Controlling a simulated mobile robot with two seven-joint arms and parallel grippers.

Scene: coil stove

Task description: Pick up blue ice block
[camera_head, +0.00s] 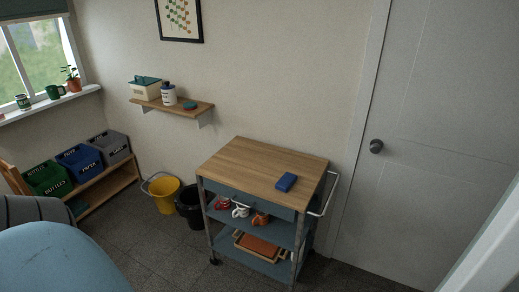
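The blue ice block (286,182) is a small blue rectangular block. It lies flat on the wooden top of a trolley (245,163), towards the right side of that top. Nothing touches it, and the wood around it is bare. Neither of my grippers shows in the head view.
The trolley has lower shelves with mugs (240,210) and a tray (257,248), and a handle (328,196) on its right. A yellow bucket (165,196) and black bucket (190,207) stand left of it. A closed door (430,130) is at right. A blue rounded surface (45,262) fills the lower left.

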